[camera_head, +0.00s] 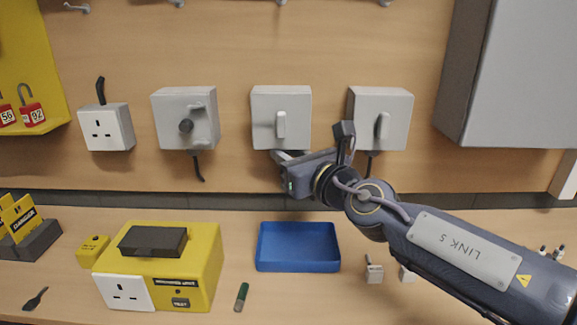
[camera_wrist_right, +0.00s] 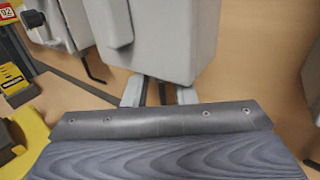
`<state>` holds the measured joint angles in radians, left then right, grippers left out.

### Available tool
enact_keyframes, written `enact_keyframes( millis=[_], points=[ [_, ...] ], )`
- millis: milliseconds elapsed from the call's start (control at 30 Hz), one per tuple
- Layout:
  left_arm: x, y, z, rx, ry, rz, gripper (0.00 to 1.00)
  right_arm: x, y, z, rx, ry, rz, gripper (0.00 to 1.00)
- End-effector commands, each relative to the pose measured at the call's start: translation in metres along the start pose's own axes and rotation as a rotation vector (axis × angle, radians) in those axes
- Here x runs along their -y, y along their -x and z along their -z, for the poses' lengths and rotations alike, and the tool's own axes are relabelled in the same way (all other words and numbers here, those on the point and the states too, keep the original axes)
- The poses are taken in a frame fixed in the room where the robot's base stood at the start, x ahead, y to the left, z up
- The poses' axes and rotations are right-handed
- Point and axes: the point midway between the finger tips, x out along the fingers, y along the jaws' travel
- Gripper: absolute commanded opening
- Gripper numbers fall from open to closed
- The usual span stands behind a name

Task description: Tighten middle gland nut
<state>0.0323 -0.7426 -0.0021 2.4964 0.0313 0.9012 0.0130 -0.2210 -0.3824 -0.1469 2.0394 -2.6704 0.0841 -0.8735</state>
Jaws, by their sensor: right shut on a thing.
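The middle grey switch box (camera_head: 281,118) hangs on the wooden wall, and in the right wrist view it fills the upper middle (camera_wrist_right: 165,40). My right gripper (camera_head: 283,156) reaches up to the underside of this box. In the right wrist view the fingertips of my right gripper (camera_wrist_right: 160,94) stand on both sides of a dark cable or gland below the box. The gripper is shut on the middle gland nut, which is mostly hidden by the fingers and the box. My left gripper is not in view.
Similar boxes hang to the left (camera_head: 170,112) and right (camera_head: 397,115), with a white socket (camera_head: 106,128) further left. Below are a blue tray (camera_head: 298,267), a yellow tester (camera_head: 207,265) and a green-handled tool (camera_head: 241,297). A large grey cabinet (camera_head: 515,80) stands at right.

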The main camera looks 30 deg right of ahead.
Motion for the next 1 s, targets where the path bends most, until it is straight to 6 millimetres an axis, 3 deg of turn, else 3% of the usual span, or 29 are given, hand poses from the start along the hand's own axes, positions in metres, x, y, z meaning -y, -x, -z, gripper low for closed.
enact_keyframes(
  millis=[367, 400, 533, 833, 1000],
  points=[
    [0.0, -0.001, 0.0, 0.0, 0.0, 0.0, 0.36, 0.0, 0.0, 0.0, 0.0, -0.001, -0.003, 0.01],
    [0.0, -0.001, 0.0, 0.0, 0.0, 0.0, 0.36, 0.0, 0.0, 0.0, 0.0, -0.001, -0.003, 0.28],
    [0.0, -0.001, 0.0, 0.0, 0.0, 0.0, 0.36, 0.0, 0.0, 0.0, 0.0, -0.001, -0.003, 0.45],
    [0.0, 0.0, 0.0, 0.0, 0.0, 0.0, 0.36, 0.0, 0.001, -0.001, 0.0, -0.001, -0.003, 0.46],
    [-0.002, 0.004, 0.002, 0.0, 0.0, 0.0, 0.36, 0.001, 0.02, -0.003, 0.002, -0.001, -0.001, 0.46]
  ],
)
